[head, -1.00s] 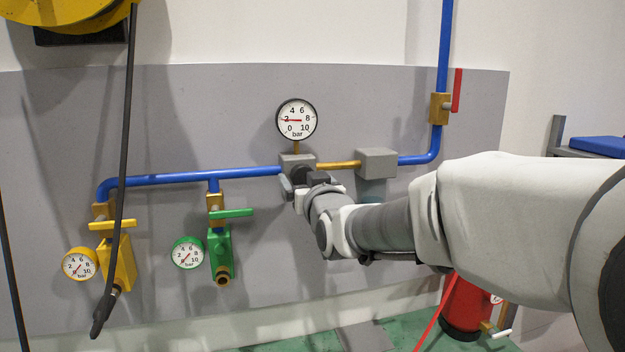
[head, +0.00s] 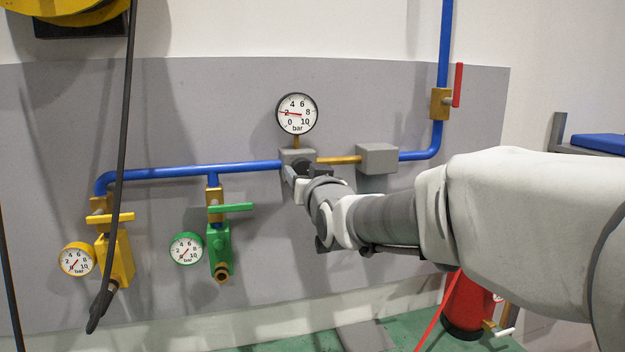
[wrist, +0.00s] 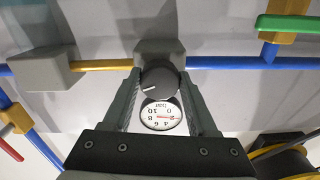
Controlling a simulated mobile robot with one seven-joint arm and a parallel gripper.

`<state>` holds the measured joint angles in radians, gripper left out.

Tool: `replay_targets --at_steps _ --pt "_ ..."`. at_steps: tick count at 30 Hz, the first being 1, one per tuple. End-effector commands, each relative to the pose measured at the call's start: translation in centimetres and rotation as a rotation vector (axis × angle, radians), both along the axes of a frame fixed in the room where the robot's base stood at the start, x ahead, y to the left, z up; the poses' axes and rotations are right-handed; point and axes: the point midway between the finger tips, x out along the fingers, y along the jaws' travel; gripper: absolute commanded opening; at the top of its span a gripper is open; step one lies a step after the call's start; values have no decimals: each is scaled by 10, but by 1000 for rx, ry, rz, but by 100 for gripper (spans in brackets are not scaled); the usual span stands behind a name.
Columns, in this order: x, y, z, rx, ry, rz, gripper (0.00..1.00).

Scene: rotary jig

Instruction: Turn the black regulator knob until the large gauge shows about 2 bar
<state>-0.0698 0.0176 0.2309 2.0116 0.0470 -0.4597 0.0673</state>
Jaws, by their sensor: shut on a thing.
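The large gauge (head: 297,114) has a white face, a black rim and a red needle that points left, at about the 2. It sits above the grey regulator block (head: 289,157). In the wrist view the gauge (wrist: 161,116) appears upside down between my fingers. The black regulator knob (wrist: 158,82) is round, with a white mark pointing left and slightly down. My gripper (wrist: 159,76) has one finger on each side of the knob and is shut on it. In the head view my gripper (head: 291,178) and wrist hide most of the knob.
Blue pipe (head: 190,173) runs left to a yellow valve (head: 115,218) and a green valve (head: 231,207), each with a small gauge. A grey box (head: 377,158) is right of the regulator. A red-handled valve (head: 440,103) is upper right. A black hose (head: 125,120) hangs at left.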

Motion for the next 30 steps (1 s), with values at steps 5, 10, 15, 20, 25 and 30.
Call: replay_targets --at_steps 5,10,15,20,25,30 --pt "0 0 0 -2 2 0 3" --pt "0 0 0 -2 2 0 84" --pt "0 0 0 -2 1 0 89" --pt "-1 0 0 -2 0 0 89" --pt "-11 -3 -1 -4 -1 0 89" --pt "-36 -10 0 -3 -3 0 89"
